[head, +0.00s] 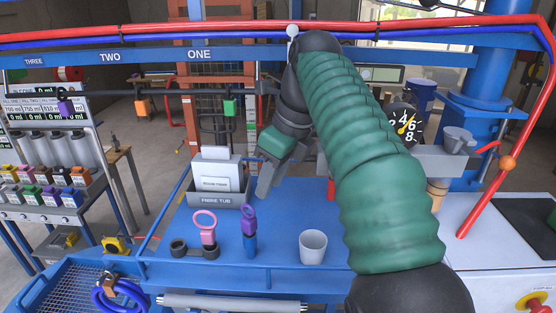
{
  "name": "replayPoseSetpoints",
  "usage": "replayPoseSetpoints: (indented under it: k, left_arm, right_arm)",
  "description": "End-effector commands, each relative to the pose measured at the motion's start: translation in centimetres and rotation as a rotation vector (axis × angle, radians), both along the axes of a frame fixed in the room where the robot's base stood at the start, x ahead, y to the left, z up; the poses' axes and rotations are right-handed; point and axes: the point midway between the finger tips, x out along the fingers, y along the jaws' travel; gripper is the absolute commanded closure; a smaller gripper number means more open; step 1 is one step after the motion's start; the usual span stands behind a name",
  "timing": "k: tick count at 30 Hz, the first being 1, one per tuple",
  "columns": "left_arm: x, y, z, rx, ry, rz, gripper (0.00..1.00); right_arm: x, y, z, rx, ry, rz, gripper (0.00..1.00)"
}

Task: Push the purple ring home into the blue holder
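The purple ring (249,221) stands upright at the top of the blue holder (250,245) on the blue table. How far it sits down in the holder is too small to tell. My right gripper (266,185) hangs above and behind the purple ring, apart from it, with its fingers pointing down. I see the grey fingers nearly edge-on, so whether they are open or shut is unclear. My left gripper is not in view.
A pink ring (205,226) stands left of the purple ring, by a dark double-cup holder (181,248). A white cup (313,246) stands to the right. The fibre tub (217,199) is behind. A blue rail (200,263) runs along the table's front edge.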

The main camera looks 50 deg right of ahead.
Motion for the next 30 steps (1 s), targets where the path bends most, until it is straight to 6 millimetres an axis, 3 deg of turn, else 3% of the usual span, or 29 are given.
replayPoseSetpoints:
  k: [3, 9, 30]
  left_arm:
    - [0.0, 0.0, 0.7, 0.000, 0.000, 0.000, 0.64]
    - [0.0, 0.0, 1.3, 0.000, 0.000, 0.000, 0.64]
    - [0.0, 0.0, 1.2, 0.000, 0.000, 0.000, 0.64]
  right_arm:
    - [-0.8, -0.3, 3.2, -0.003, 0.000, -0.001, 0.68]
    - [-1.7, -0.4, 5.8, 0.000, 0.002, 0.000, 0.68]
    - [-1.9, -0.4, 6.0, 0.001, 0.002, 0.000, 0.68]
